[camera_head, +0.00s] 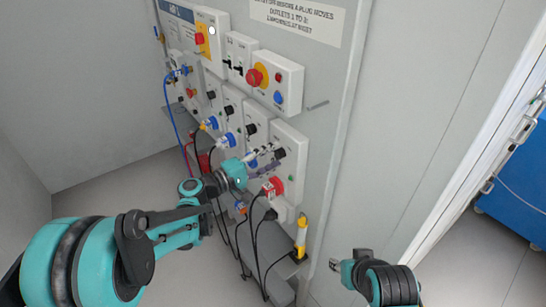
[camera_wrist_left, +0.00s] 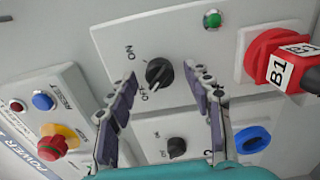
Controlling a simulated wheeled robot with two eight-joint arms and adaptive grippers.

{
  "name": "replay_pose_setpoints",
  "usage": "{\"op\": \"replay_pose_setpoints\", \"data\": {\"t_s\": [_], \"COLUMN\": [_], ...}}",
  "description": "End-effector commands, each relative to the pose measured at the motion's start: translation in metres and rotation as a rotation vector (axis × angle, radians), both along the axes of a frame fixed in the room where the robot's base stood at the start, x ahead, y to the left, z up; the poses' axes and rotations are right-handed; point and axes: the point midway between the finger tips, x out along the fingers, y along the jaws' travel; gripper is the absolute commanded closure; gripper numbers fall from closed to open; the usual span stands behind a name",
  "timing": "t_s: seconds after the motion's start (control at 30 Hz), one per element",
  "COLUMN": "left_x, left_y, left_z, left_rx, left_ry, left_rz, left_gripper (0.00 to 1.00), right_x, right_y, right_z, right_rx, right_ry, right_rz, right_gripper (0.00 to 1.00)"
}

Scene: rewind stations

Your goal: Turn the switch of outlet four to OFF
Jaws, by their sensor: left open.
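The outlet box with a red socket (camera_head: 291,137) is the last one at the right end of the lower row in the head view. I take it for outlet four; its number is not legible. Its black rotary switch (camera_wrist_left: 159,73) sits between ON and OFF labels in the left wrist view. A pale mark on the knob seems to lie near OFF, but I cannot tell its setting surely. My left gripper (camera_head: 266,156) is open in front of this box, fingers on either side of the switch with visible gaps. My right gripper (camera_head: 340,265) is low at right, away from the panel; its opening is unclear.
A red plug marked B1 (camera_wrist_left: 290,68) sits beside the switch. A neighbouring outlet has a smaller-looking black switch (camera_wrist_left: 177,148) and a blue socket (camera_wrist_left: 250,139). A box with a red emergency button (camera_head: 255,77) is above. Cables hang below; a yellow-and-black item (camera_head: 301,236) stands at the lower right.

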Motion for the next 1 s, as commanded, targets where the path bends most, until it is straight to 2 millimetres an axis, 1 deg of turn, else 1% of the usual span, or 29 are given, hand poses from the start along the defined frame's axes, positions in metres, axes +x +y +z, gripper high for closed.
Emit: {"op": "replay_pose_setpoints", "data": {"t_s": [0.17, 0.3, 0.4, 0.53, 0.7, 1.0], "left_x": [-0.017, -0.036, -0.048, -0.06, -0.067, -0.068], "left_y": [0.026, 0.052, 0.068, 0.084, 0.093, 0.093], "left_z": [0.0, 0.0, 0.0, 0.0, 0.0, 0.0], "left_rx": [0.0, 0.0, 0.0, 0.0, 0.0, 0.0], "left_ry": [0.0, 0.0, 0.0, 0.0, 0.0, 0.0], "left_rz": [0.006, 0.006, 0.005, 0.004, 0.002, 0.0], "left_gripper": [0.49, 0.49, 0.49, 0.49, 0.49, 0.49], "right_x": [0.0, 0.0, 0.0, 0.0, 0.0, 0.0], "right_y": [0.0, 0.0, 0.0, 0.0, 0.0, 0.0], "right_z": [0.0, 0.0, 0.0, 0.0, 0.0, 0.0], "right_rx": [0.0, 0.0, 0.0, 0.0, 0.0, 0.0], "right_ry": [0.0, 0.0, 0.0, 0.0, 0.0, 0.0], "right_rz": [0.0, 0.0, 0.0, 0.0, 0.0, 0.0], "right_gripper": [0.6, 0.6, 0.6, 0.6, 0.6, 0.6]}}
